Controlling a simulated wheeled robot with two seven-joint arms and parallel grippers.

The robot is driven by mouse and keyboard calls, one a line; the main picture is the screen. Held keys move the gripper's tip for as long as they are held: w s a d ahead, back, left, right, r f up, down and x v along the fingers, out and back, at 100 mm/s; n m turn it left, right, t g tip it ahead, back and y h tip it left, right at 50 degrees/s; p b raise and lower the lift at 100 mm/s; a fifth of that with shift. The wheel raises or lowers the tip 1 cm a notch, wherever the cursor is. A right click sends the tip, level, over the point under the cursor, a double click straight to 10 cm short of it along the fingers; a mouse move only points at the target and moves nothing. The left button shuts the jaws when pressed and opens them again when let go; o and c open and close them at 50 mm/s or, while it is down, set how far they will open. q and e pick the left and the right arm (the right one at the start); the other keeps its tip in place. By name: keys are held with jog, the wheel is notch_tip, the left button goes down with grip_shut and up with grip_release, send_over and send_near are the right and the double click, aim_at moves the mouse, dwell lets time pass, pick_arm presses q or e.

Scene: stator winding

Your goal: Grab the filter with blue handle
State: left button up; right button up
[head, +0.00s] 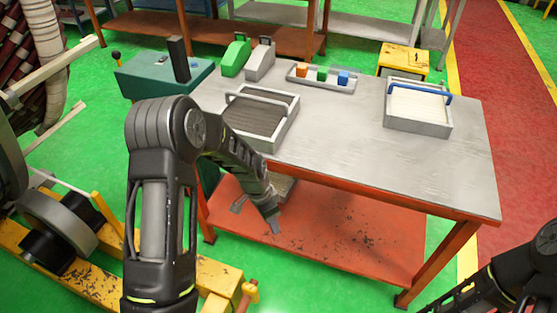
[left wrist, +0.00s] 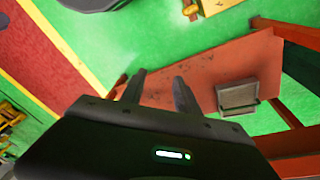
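The filter with the blue handle (head: 418,107) sits at the right of the tabletop. It has pale pleats in a grey frame, and its blue handle (head: 420,91) runs across the top. My left gripper (head: 258,214) hangs low at the table's front left, beside the lower shelf and well apart from this filter. In the left wrist view, its two fingers (left wrist: 158,79) are spread with nothing between them. The blue-handled filter is not visible there. My right arm (head: 500,284) enters at the lower right of the head view; its gripper is out of frame.
A dark filter with a grey handle (head: 262,118) sits at the left of the metal tabletop (head: 340,145). Behind are a tray of coloured blocks (head: 300,82) and green and grey blocks (head: 236,57). The orange lower shelf (head: 330,235) holds a grey box (left wrist: 238,97). The tabletop's middle is clear.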

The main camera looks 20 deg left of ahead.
pick_arm(q)
jog(key=s+d+f+n+h, duration=0.1)
jog(key=s+d+f+n, duration=0.3)
jog(key=s+d, duration=0.4)
jog(key=s+d+f+n+h+b, duration=0.1)
jog(key=s+d+f+n, duration=0.4)
jog(key=s, duration=1)
jog(key=d+f, duration=0.1)
jog(key=d, duration=0.2)
jog(key=shift+s+d+f+n, duration=0.2)
jog(key=shift+s+n, duration=0.1)
jog(key=shift+s, duration=0.1)
